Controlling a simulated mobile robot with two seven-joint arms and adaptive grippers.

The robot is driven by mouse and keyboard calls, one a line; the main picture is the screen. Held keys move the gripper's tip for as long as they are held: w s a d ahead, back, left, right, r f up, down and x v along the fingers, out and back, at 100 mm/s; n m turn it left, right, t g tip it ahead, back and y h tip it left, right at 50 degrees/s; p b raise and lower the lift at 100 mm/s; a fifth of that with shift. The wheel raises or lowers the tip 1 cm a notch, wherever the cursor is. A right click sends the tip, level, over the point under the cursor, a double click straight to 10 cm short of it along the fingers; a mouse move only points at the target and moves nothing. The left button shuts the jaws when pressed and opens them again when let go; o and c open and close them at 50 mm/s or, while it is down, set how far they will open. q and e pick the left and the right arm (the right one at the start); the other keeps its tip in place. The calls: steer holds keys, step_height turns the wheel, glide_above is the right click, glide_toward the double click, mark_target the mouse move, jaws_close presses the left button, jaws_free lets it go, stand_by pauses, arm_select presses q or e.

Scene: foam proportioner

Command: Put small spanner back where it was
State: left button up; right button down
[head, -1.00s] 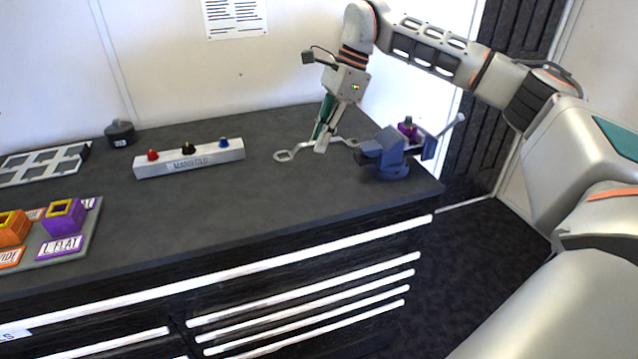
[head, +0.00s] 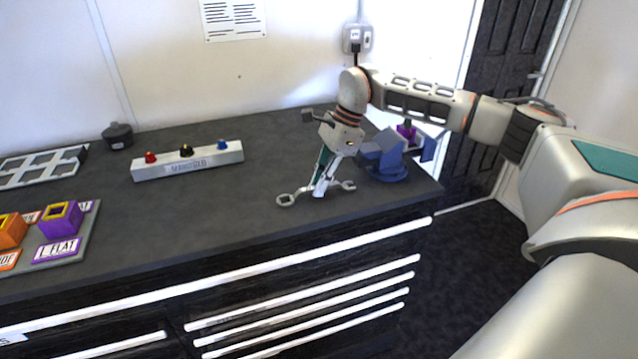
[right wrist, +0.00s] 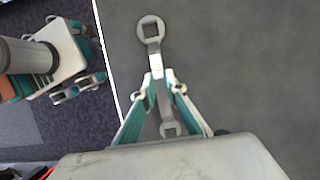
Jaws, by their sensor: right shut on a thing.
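My left gripper is not in view.
A blue vise (head: 388,163) holding a purple part (head: 406,132) stands right beside the spanner. A manifold block (head: 188,162) with coloured knobs and a dark round pot (head: 118,135) lie to the left. Purple and orange labelled blocks sit farther left. The bench middle is clear.

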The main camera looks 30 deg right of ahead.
steer(key=c, duration=2)
jaws_free()
steer(key=shift+f, duration=0.1)
steer(key=shift+c, duration=0.2)
steer(key=v, duration=1.2)
steer(key=shift+s, duration=0.1)
